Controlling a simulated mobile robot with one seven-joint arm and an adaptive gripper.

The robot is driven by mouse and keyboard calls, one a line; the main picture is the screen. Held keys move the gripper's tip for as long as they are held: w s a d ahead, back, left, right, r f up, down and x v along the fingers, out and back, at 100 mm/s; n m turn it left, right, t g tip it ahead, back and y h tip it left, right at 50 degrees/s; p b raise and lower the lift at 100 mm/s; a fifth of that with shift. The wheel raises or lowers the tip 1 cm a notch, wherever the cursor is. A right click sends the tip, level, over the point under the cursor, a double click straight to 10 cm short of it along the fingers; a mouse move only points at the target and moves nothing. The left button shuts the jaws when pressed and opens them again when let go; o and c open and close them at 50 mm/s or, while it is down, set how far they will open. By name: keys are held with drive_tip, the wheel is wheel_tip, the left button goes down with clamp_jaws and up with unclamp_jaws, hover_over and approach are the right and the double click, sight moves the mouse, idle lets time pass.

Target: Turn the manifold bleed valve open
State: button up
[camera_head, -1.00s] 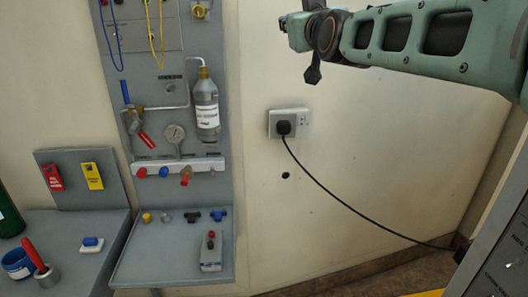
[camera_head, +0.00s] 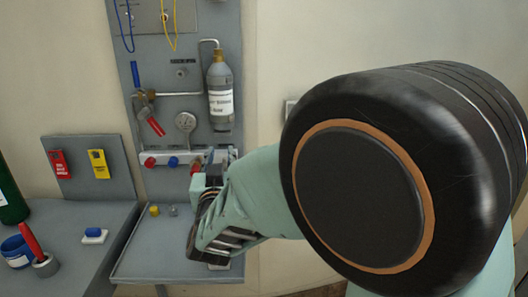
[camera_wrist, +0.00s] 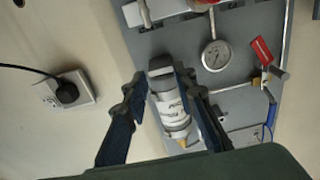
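The white manifold bar (camera_head: 160,156) runs across the lower part of the grey wall panel. It carries a red knob (camera_head: 150,162), a blue knob (camera_head: 173,162) and a red-handled fitting (camera_head: 196,164); I cannot tell for sure which is the bleed valve. My gripper (camera_head: 224,163) is at the bar's right end, and my arm hides that end. In the wrist view my gripper (camera_wrist: 161,78) is open, with its fingers spread and nothing visibly gripped. The manifold (camera_wrist: 165,10) shows beyond the fingertips at the top edge. A bottle (camera_wrist: 174,108) shows behind, between the fingers.
The labelled bottle (camera_head: 221,100) hangs above the manifold's right end. A gauge (camera_head: 186,122) and a red lever (camera_head: 156,127) are to its left. Below is a grey shelf (camera_head: 150,255), partly hidden by my arm. A wall socket (camera_wrist: 65,92) with a black plug is beside the panel.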

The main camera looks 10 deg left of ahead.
approach(224, 160)
drive_tip(key=shift+h, duration=0.3)
drive_tip(key=b+x, duration=0.1)
drive_tip(key=x, duration=0.9)
drive_tip(key=shift+w+a+r, duration=0.1)
drive_tip(key=shift+w+a, duration=0.15)
drive_tip(key=shift+c, duration=0.5)
clamp_jaws()
